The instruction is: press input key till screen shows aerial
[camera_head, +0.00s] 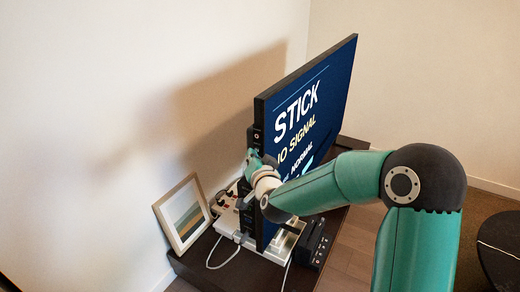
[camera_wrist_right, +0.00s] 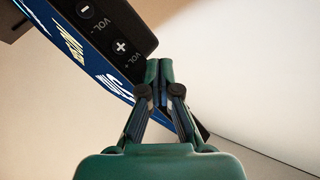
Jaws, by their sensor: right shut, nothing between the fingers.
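The television screen (camera_head: 310,115) is lit dark blue and reads "STICK" in large white letters. Below it are "NO SIGNAL", its first letter partly cut off, and "NORMAL"; my right arm hides the lower part. A black key panel (camera_wrist_right: 113,32) runs along the set's side edge. In the wrist view it shows a minus key marked VOL - and a plus key marked VOL +. I cannot make out a key marked input. My right gripper (camera_head: 254,158) is shut and empty, its tips (camera_wrist_right: 159,66) close by the panel's end; contact cannot be told. My left gripper is out of view.
The set stands on a dark low cabinet (camera_head: 190,268) near a white wall. A black box (camera_head: 317,245) stands at the front. A dark round table (camera_head: 503,250) is at the right.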

